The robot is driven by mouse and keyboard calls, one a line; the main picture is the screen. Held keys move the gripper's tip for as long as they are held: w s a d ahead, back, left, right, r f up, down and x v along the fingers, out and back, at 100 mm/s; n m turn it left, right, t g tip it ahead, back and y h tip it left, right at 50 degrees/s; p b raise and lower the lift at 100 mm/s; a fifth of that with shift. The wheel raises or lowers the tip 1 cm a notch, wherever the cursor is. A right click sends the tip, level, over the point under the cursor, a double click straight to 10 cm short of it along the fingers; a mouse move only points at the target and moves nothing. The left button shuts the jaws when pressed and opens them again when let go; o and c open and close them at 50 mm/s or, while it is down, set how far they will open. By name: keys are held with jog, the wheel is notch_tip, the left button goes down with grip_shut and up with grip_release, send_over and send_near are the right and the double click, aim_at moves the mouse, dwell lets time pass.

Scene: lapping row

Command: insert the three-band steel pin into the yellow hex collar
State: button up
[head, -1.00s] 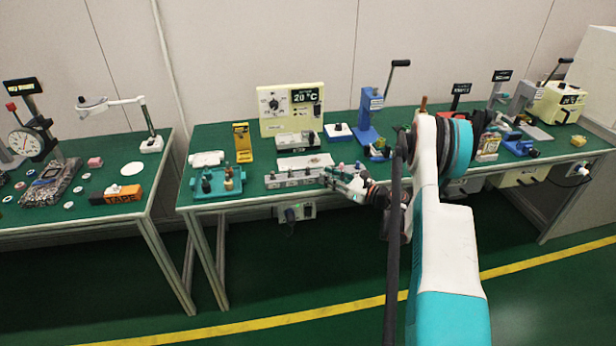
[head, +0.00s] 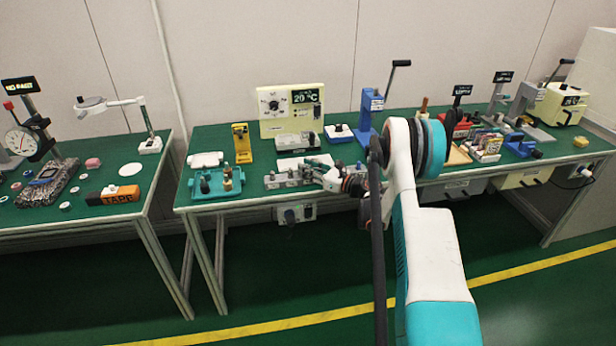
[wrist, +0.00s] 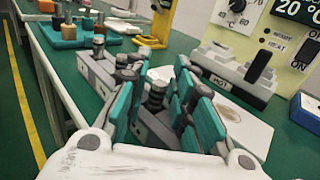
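A steel pin with dark bands (wrist: 156,90) stands in a grey block (wrist: 97,70); its band count is too small to be sure of. My gripper (wrist: 157,82) is open, its teal fingers on either side of this pin with gaps visible. In the head view my gripper (head: 318,170) is low over the right part of the block (head: 280,182). A yellowish piece (wrist: 68,31) stands in the teal tray at upper left of the wrist view; I cannot tell whether it is the hex collar. The pin's lower end is hidden.
The teal tray (head: 207,193) is left of the block. Behind are a white-topped switch box (wrist: 233,75), a cream temperature unit (head: 290,112) and a yellow stand (head: 241,143). A pale plate (wrist: 232,122) lies close on the right.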

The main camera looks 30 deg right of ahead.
grip_shut()
jog(key=shift+r, duration=0.1)
